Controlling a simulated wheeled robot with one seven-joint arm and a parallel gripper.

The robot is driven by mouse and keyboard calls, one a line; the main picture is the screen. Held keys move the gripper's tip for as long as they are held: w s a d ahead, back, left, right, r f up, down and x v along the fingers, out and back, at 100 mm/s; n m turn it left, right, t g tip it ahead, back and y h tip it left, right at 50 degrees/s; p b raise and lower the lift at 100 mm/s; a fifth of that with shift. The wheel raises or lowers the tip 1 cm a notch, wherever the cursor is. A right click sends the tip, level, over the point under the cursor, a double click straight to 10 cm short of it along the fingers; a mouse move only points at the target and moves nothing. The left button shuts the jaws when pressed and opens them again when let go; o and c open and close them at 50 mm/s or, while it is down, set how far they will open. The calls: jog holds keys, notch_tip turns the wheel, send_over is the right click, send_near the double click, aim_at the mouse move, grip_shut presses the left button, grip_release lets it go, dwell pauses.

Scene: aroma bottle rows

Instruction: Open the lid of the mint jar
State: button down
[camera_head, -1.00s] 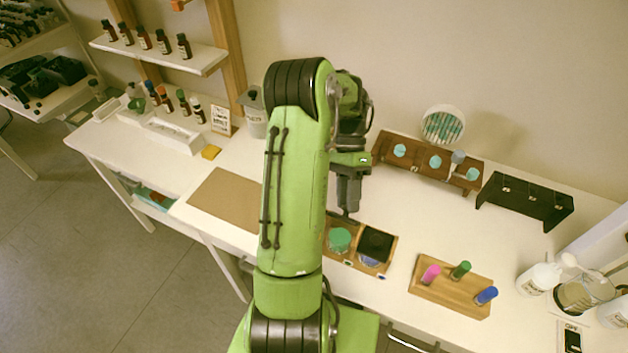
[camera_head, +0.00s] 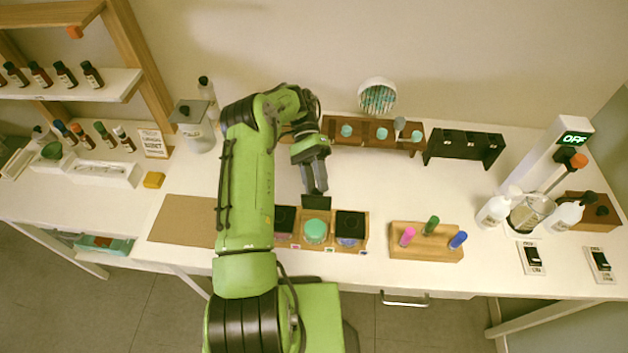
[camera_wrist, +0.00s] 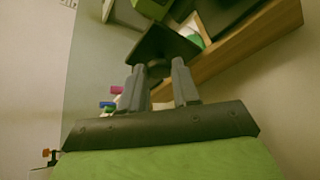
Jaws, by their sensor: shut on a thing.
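A wooden holder (camera_head: 362,250) near the table's front edge holds three square jars. The middle jar shows round teal-green contents (camera_head: 316,231) with no lid on it; by its colour it may be the mint jar, but the labels are too small to read. The jars beside it have black square lids (camera_head: 350,224). My gripper (camera_head: 315,193) is shut on a dark square lid (camera_head: 317,201), held tilted above and behind the middle jar. In the wrist view the lid (camera_wrist: 162,45) is at the fingertips (camera_wrist: 160,82), apart from the holder.
A wooden block (camera_head: 408,247) with pink, green and blue capped items stands right of the holder. A brown mat (camera_head: 180,220) lies left. A brown rack (camera_head: 345,128) and black rack (camera_head: 465,147) stand behind. Table between holder and racks is clear.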

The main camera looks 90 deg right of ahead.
jog(key=c, duration=0.8)
grip_release()
jog(key=shift+r, duration=0.1)
notch_tip(320, 180, up, 10)
jog(key=p, duration=0.4)
